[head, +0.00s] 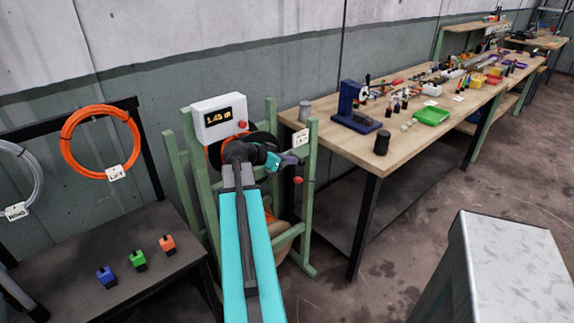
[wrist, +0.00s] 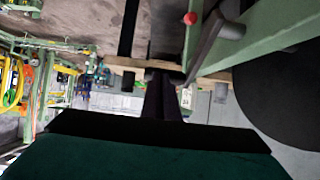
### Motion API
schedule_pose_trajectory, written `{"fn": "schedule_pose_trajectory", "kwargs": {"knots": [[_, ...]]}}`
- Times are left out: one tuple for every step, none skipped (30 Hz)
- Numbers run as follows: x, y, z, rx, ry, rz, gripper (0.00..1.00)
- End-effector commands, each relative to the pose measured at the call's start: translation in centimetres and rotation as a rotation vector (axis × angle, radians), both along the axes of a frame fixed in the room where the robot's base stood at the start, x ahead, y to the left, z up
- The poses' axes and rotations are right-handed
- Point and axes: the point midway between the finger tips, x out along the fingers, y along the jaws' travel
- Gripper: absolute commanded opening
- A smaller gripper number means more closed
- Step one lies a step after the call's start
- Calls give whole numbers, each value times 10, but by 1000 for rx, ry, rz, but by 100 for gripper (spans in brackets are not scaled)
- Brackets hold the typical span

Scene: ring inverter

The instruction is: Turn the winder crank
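The winder is a green frame (head: 308,190) with a white counter box (head: 218,118) reading about 1.45 m. Its orange-wound drum is mostly hidden behind my arm. A red knob (head: 297,180) shows by the frame's right post. In the wrist view a red knob (wrist: 190,18) sits near a grey bar (wrist: 205,45) beside a green beam; these look like the crank. My gripper (head: 288,159) is at the right post, just above the knob and apart from it. Its dark fingers (wrist: 163,98) show end-on in the wrist view, and their gap cannot be made out.
A wooden workbench (head: 335,108) with a blue press (head: 355,108) and a green tray (head: 431,116) stands right of the winder. A dark table (head: 120,255) with coloured blocks and hanging cable coils is at left. A grey-topped cabinet (head: 515,265) stands front right.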

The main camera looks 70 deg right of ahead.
Motion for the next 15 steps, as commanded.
{"fn": "schedule_pose_trajectory", "kwargs": {"knots": [[-2,-4,-4,-4,2,-1,0],[-3,-5,-4,-5,1,-2,0],[-4,-6,-5,-5,2,-3,0],[-5,-7,-6,-5,3,-4,0],[-6,-8,-6,-5,3,-4,0],[-7,-9,-7,-5,3,-4,0],[-8,-9,-7,-6,4,-5,0],[-8,-10,-7,-5,5,-5,0],[-8,-10,-7,-5,5,-5,0],[-8,-10,-7,-6,4,-4,0],[-8,-10,-7,-6,4,-4,0],[-8,-10,-7,-6,4,-4,0],[-7,-10,-7,-5,5,-3,0],[-7,-10,-7,-5,5,-3,0],[-7,-10,-7,-6,4,-2,0]]}}
